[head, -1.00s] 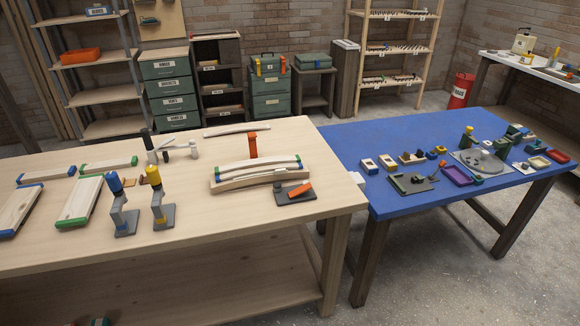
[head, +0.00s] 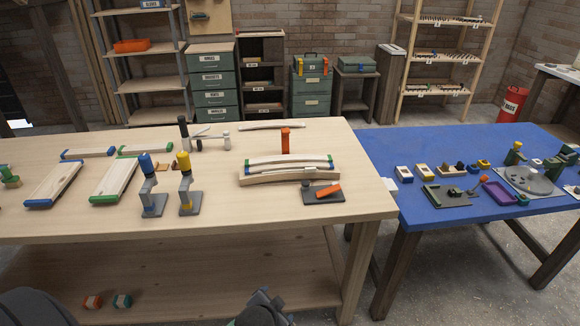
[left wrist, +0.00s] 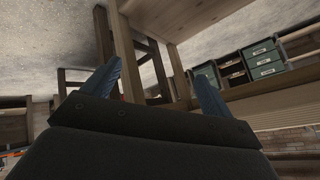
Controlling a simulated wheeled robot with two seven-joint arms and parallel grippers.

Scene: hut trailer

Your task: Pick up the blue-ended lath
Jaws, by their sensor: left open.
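The blue-ended lath (head: 88,153) is a short pale strip with blue ends. It lies flat towards the back left of the wooden workbench (head: 225,225), beside a similar green-ended lath (head: 145,149). My left gripper (left wrist: 160,82) is open, with two blue fingers apart and nothing between them. The left wrist view shows table legs and floor beyond it, not the lath. In the head view, dark parts of mine show at the bottom edge, below the bench top and well away from the lath. I cannot make out my right gripper.
A blue-ended board (head: 54,183) and a green-ended board (head: 115,180) lie in front of the laths. Two upright stands, blue-topped (head: 150,190) and yellow-topped (head: 186,188), stand to the right. Bowed strips (head: 288,168) lie farther right. A blue table (head: 440,150) adjoins the bench.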

